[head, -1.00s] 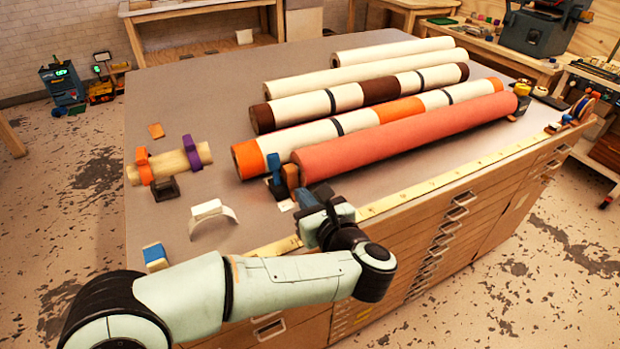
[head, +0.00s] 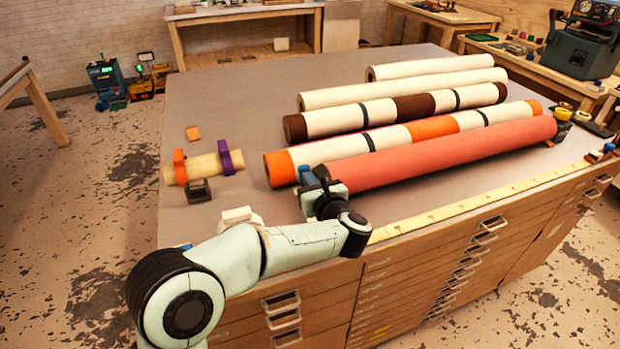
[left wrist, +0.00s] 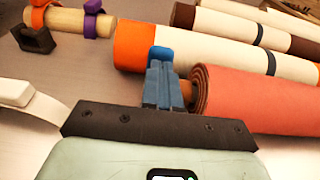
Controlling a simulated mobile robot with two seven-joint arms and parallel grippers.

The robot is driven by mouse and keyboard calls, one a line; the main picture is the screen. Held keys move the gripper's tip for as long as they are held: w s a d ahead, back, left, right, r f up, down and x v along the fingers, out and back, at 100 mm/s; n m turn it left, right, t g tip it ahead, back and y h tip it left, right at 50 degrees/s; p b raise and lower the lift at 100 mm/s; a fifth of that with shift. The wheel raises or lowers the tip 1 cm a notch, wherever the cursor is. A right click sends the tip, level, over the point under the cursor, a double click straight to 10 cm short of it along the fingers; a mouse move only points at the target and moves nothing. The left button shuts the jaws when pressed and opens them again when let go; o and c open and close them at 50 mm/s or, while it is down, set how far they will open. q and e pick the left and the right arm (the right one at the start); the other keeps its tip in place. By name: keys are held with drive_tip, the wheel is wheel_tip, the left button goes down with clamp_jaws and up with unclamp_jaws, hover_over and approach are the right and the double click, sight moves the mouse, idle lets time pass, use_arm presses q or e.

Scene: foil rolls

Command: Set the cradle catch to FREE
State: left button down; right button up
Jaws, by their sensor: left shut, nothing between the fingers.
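A coral-red roll (head: 450,155) lies along the table's front edge. A brown cradle block beside the roll end is mostly hidden. My right gripper is out of view.
Striped and cream rolls, such as an orange-banded one (head: 400,137), lie behind the coral roll. A wooden rod (head: 203,168) with orange and purple clips lies left, near a black block (head: 198,191). A yellow measuring strip (head: 470,200) follows the front edge. The table's back left is clear.

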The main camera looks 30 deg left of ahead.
use_arm(q)
drive_tip(key=shift+w+a, duration=0.1)
drive_tip(key=shift+a, duration=0.05)
drive_tip(key=shift+w+a+r+g+h+p, duration=0.35)
drive_tip(key=shift+g+h+p, duration=0.2)
drive_tip(key=shift+p, duration=0.45)
drive_tip(key=shift+w+a+f+b, duration=0.3)
drive_tip(key=shift+w+a+b, duration=0.1)
drive_tip(key=shift+b, duration=0.2)
drive_tip(key=shift+s+r, duration=0.1)
drive_tip(key=shift+s, duration=0.05)
drive_tip(key=shift+r, duration=0.1)
